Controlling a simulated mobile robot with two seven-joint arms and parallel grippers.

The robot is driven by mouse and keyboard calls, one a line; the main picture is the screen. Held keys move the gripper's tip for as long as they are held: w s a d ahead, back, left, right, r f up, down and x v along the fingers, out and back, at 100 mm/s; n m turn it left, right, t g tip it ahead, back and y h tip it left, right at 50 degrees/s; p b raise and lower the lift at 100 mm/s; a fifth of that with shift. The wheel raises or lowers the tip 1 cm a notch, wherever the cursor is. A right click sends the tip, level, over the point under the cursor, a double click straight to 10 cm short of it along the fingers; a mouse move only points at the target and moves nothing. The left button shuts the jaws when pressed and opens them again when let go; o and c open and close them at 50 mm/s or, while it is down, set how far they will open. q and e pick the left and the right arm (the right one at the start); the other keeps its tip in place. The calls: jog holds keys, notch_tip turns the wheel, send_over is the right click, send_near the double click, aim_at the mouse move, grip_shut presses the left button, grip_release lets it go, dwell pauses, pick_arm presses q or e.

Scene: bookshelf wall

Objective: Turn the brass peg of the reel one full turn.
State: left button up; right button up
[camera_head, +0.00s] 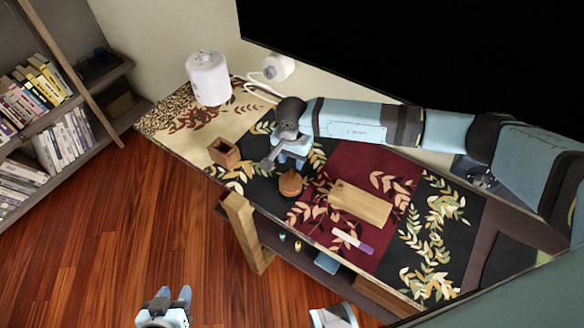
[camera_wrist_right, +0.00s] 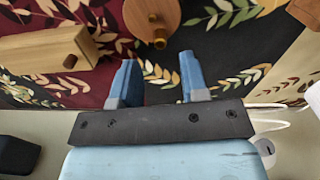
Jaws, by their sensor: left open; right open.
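The reel (camera_head: 290,184) is a round wooden disc on the patterned cloth of the table. In the right wrist view the reel (camera_wrist_right: 150,14) shows at the top, with its brass peg (camera_wrist_right: 160,41) on the near side. My right gripper (camera_head: 289,160) is over the table just behind the reel in the head view. In the wrist view its blue fingers (camera_wrist_right: 160,76) are apart with nothing between them, and the peg lies beyond their tips. My left gripper (camera_head: 172,300) is open and empty at the bottom of the head view, away from the table.
A wooden block (camera_head: 360,203) lies right of the reel, with a white and purple marker (camera_head: 352,241) in front. An open wooden box (camera_head: 225,152) and a white cylinder (camera_head: 208,78) stand to the left. A bookshelf (camera_head: 45,115) is at far left; the floor between is clear.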

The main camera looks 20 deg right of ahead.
aim_at(292, 170)
notch_tip(292, 170, down, 5)
jog(key=shift+f, duration=0.1)
dwell(0.3)
grip_shut()
